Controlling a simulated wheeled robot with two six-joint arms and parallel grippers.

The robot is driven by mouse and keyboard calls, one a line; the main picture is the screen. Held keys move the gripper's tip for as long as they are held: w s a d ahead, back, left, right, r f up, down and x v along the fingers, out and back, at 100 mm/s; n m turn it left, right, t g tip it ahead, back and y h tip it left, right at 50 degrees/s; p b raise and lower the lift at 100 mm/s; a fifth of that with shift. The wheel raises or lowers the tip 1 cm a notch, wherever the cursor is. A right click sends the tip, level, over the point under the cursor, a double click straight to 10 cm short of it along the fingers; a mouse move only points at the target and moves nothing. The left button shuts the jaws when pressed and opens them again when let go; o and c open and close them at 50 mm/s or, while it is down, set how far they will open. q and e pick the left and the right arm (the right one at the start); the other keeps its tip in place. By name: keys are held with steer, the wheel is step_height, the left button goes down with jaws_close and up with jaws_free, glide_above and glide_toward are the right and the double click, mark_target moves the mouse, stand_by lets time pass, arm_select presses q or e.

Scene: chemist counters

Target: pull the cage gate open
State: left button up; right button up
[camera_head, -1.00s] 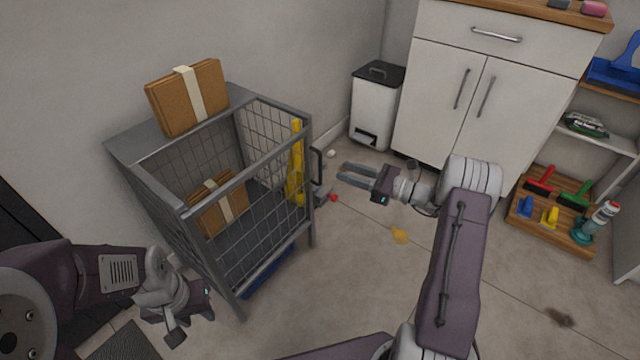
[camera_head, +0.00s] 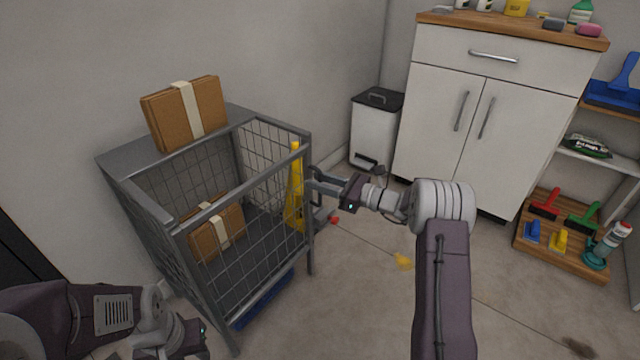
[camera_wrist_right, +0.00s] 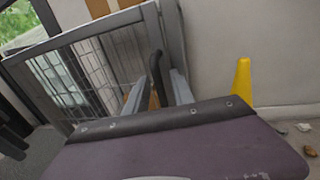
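The grey wire cage (camera_head: 107,161) stands at left, its mesh gate (camera_head: 255,222) closed across the side facing me. The dark upright gate handle (camera_wrist_right: 157,72) shows in the right wrist view at the gate's right-hand edge. My right gripper (camera_head: 318,182) is at that edge. In the wrist view its two fingers (camera_wrist_right: 157,92) are apart, one on each side of the handle, with gaps visible; contact is not clear. My left gripper (camera_head: 178,338) is low at the left, in front of the cage; its fingers are not clear.
A taped cardboard box (camera_head: 187,112) lies on the cage's top shelf and another (camera_head: 215,228) sits inside. A yellow floor sign (camera_head: 296,190) stands beyond the mesh. A white bin (camera_head: 372,138) and cabinet (camera_head: 445,130) stand behind. Floor right of the cage is mostly clear.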

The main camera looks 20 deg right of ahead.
jaws_close()
stand_by(1.2)
